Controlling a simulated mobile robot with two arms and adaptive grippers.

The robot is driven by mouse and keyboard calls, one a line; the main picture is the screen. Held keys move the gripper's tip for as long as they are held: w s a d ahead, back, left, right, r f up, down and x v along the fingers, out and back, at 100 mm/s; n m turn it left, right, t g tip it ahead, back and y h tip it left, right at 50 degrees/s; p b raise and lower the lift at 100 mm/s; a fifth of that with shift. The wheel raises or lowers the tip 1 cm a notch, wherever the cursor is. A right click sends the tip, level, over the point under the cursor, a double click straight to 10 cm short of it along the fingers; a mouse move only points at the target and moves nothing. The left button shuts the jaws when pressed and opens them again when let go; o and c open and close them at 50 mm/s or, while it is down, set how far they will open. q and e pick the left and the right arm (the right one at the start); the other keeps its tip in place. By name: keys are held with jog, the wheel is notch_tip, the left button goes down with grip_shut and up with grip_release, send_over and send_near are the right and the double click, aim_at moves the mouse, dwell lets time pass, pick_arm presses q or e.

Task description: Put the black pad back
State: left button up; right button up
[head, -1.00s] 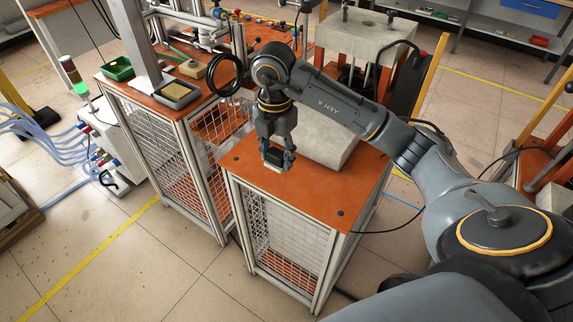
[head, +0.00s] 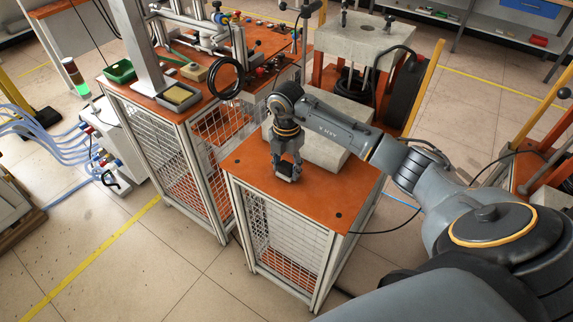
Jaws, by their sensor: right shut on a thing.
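My right gripper (head: 287,174) is low over the orange top of the front cart (head: 305,212), in front of the concrete block. It is shut on a small dark piece, which looks like the black pad. The fingers hide most of the piece, and I cannot tell whether it touches the orange top. My left gripper is not in view.
A concrete block (head: 331,150) sits on the cart's back part, close behind the gripper. The front cart's front is clear.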

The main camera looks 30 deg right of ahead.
aim_at(286, 165)
jog(key=shift+f, duration=0.2)
jog(key=o, duration=1.1)
jog(key=shift+r, duration=0.1)
jog(key=shift+r, duration=0.25)
notch_tip(286, 165, up, 12)
jog(key=b, duration=0.2)
jog(key=shift+a+f, duration=0.1)
jog(key=shift+f, duration=0.05)
